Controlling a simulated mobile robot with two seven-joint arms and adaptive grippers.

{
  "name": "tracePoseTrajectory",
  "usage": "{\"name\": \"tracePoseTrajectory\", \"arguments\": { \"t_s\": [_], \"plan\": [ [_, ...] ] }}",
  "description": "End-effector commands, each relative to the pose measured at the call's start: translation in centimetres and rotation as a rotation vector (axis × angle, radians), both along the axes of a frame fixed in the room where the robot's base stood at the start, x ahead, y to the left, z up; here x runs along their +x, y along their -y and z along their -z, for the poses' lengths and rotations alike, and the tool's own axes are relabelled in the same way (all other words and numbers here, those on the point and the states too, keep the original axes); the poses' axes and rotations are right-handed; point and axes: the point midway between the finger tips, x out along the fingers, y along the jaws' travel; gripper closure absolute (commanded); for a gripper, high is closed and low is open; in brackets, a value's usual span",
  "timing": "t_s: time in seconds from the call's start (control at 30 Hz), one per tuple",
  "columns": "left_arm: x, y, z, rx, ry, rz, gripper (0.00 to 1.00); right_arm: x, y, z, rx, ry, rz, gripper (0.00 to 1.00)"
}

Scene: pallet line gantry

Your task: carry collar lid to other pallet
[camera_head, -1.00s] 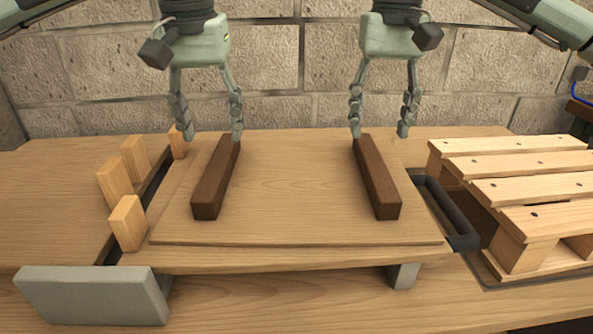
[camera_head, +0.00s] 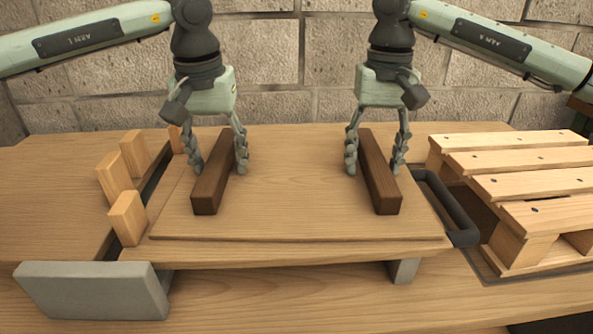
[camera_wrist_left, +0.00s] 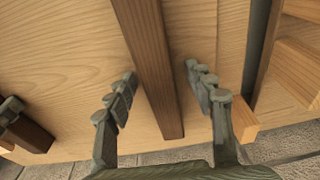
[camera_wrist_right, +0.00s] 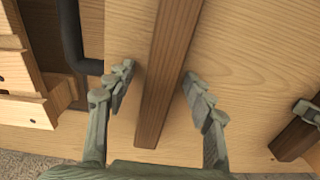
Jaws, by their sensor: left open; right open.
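The collar lid (camera_head: 290,205) is a flat wooden panel with two dark brown bars on top. My left gripper (camera_head: 219,170) is open, its fingers on either side of the left bar (camera_head: 213,185). In the left wrist view that bar (camera_wrist_left: 152,60) runs between the spread fingers (camera_wrist_left: 165,100). My right gripper (camera_head: 373,168) is open, its fingers on either side of the right bar (camera_head: 378,185). In the right wrist view that bar (camera_wrist_right: 168,75) lies between the fingers (camera_wrist_right: 158,95). Neither gripper is shut on a bar.
A slatted wooden pallet (camera_head: 525,180) stands at the right, beside a dark handle-like bar (camera_head: 448,208). Several light wooden blocks (camera_head: 127,218) stand along the lid's left side. A grey block (camera_head: 92,290) is at the front left. A stone wall (camera_head: 290,90) stands behind.

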Motion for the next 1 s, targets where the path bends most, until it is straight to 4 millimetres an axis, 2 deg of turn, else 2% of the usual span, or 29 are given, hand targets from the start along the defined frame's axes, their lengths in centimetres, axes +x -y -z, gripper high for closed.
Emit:
{"name": "tracePoseTrajectory", "arguments": {
  "t_s": [0.1,0.53,1.0],
  "plan": [
    [0.0,-0.01,-0.02,0.0,0.0,0.0,0.47,-0.01,0.0,0.0,0.0,0.0,0.0,0.47],
    [-0.02,-0.01,-0.01,0.0,-0.001,0.0,1.0,-0.01,-0.01,-0.03,0.0,0.0,0.0,1.0],
    [-0.01,-0.03,-0.21,0.001,-0.001,0.0,1.0,0.01,0.01,-0.3,0.0,0.001,0.0,1.0]
  ]
}}
